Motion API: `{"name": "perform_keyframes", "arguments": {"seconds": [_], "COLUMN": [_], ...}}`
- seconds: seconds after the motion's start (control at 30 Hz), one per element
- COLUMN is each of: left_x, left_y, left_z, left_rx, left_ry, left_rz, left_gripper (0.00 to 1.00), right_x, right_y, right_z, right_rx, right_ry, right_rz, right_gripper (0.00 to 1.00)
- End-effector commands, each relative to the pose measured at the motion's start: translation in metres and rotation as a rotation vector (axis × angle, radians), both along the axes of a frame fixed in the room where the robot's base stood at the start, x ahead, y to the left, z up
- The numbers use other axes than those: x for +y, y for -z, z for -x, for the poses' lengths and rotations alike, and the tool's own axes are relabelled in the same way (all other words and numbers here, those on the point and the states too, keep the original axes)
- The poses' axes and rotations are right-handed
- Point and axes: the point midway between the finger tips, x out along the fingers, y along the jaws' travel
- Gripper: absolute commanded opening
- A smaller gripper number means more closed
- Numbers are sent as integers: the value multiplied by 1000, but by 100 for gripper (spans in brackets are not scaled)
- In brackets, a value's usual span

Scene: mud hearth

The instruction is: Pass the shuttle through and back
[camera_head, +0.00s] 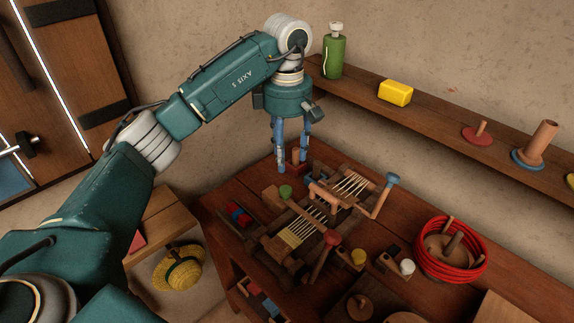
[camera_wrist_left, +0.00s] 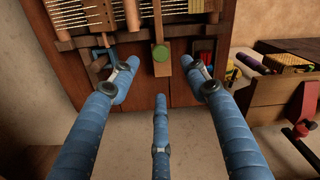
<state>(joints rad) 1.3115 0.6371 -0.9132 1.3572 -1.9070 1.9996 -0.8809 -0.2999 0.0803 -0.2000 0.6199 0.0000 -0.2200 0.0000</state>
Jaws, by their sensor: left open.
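The small loom (camera_head: 270,247) stands on the dark wooden table, with pale warp threads (camera_head: 312,218) and a yellowish woven strip (camera_head: 290,238). Its threads also show at the top of the left wrist view (camera_wrist_left: 82,18). I cannot make out the shuttle for certain. My right gripper is not in view.
A red coil (camera_head: 452,275) sits at the table's right, with small yellow (camera_head: 358,256) and white (camera_head: 407,266) pieces nearby. Red and blue bits (camera_head: 240,216) lie left of the loom. A wall shelf (camera_head: 440,125) holds a green bottle (camera_head: 334,52) and yellow block (camera_head: 395,92). A straw hat (camera_head: 179,270) is low left.

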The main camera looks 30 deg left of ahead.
Motion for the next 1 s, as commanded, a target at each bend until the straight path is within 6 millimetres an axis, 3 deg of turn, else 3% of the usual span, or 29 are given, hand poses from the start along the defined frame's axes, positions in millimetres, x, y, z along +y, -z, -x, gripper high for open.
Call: {"name": "perform_keyframes", "arguments": {"seconds": [0.33,0.47,0.57,0.6,1.0], "left_x": [0,0,0,0,0], "left_y": [-6,-10,-24,-31,-80], "left_z": [0,0,0,0,0], "left_rx": [1,1,0,0,1], "left_ry": [0,0,0,0,0], "left_rz": [0,0,0,0,0], "left_gripper": [46,22,2,0,0], "right_x": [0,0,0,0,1], "right_y": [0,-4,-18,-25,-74], "right_z": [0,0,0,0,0], "right_rx": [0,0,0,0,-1], "right_ry": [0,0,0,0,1], "right_rz": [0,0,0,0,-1], "right_gripper": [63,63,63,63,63]}}
